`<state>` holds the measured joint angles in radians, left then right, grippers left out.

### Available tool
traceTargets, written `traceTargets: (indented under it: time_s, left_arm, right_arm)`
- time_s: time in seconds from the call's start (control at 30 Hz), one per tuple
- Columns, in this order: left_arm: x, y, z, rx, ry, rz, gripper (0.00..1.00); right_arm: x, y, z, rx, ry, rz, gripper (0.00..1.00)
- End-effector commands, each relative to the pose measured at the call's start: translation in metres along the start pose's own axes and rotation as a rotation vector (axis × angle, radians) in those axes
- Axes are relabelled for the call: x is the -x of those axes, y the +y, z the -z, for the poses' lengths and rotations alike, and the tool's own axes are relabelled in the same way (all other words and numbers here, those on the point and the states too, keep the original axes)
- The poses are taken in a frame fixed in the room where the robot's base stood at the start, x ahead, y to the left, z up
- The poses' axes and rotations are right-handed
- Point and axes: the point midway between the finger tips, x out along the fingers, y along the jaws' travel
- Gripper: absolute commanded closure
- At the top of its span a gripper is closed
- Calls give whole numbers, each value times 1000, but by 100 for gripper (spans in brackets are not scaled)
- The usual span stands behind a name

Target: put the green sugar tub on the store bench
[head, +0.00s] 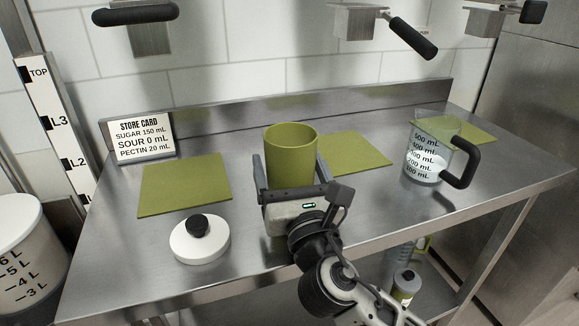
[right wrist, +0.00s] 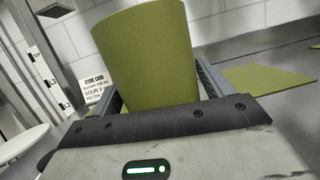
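The green sugar tub (head: 290,150) is an open-topped, olive-green cup at the middle of the steel store bench (head: 110,270). My right gripper (head: 289,165) has one finger on each side of the tub, both close against its wall. The right wrist view shows the tub (right wrist: 148,60) filling the space between the fingers of the right gripper (right wrist: 160,88). The tub's base is hidden behind the gripper body, so I cannot tell whether it touches the bench. My left gripper is not in view.
Green mats lie at left (head: 185,184), behind the tub (head: 355,153) and at back right (head: 455,131). A white lid with a black knob (head: 200,242) lies at front left. A measuring jug (head: 425,160) stands at right. A store card (head: 140,136) stands at back left.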

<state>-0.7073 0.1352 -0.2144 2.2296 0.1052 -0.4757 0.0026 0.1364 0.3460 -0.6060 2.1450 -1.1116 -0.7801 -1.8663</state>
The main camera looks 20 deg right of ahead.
Motion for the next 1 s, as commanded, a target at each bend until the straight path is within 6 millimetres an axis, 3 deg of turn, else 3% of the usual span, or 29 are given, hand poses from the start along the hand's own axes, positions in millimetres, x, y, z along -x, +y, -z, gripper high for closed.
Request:
traceTargets:
  time_s: [0.37,0.57,0.8,1.0]
  left_arm:
    - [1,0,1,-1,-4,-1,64]
    - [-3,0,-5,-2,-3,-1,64]
    - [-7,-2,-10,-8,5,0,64]
    - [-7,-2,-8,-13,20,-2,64]
  right_arm:
    - [-1,0,-4,-1,-1,0,8]
    - [29,1,0,-2,4,-1,8]
    - [82,0,1,-1,4,0,8]
    - [111,0,0,-2,2,-1,8]
